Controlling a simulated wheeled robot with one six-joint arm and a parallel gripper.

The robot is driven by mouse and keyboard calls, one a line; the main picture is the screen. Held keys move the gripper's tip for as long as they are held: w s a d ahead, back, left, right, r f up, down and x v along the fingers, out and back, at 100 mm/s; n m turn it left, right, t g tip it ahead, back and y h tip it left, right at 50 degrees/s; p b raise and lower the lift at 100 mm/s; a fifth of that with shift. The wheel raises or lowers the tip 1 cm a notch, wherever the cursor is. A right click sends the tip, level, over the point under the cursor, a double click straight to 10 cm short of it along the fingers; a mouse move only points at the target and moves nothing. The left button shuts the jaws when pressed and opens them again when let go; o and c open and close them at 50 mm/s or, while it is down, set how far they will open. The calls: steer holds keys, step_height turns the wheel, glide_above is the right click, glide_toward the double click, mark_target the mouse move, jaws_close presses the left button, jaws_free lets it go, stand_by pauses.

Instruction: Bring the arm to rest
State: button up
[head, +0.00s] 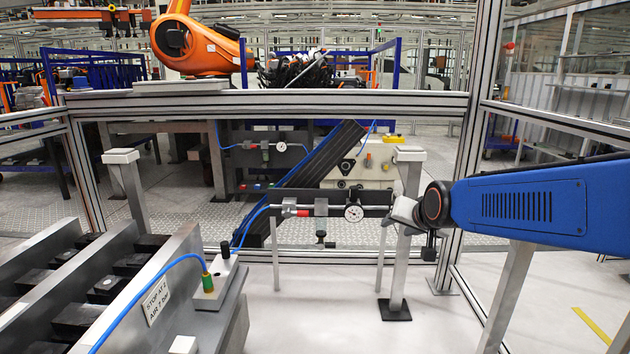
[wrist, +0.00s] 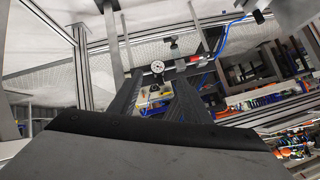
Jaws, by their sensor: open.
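My blue arm (head: 530,207) reaches in from the right in the head view. Its dark round joint and grey end sit in front of a grey post, right of the pipe with the gauge (head: 353,212). In the head view my gripper's fingers are hard to make out. In the wrist view my gripper (wrist: 157,98) shows two dark fingers spread apart, with nothing between them. The gauge (wrist: 157,67) shows beyond the fingertips there, apart from them as far as I can tell.
A grey fixture with dark blocks (head: 108,285) and a blue hose fills the lower left, with a sign (head: 157,298). A grey post (head: 402,270) stands near my arm's end. An aluminium frame (head: 270,104) runs across behind, with an orange robot (head: 195,48) beyond it. Pale floor is open in the middle.

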steer(key=s+d+f+n+g, duration=0.1)
steer(key=s+d+f, duration=0.1)
steer(key=s, duration=0.9)
steer(key=s+d+f+n+g+h, duration=0.1)
steer(key=s+d+f+g, duration=0.1)
steer(key=s, duration=0.9)
steer(key=s+d+f+n+g, duration=0.1)
steer(key=s+f, duration=0.4)
steer(key=s, duration=0.6)
steer(key=shift+d+g+h, duration=0.3)
steer(key=shift+d+g, duration=0.4)
steer(key=shift+d, duration=0.45)
stand_by(0.5)
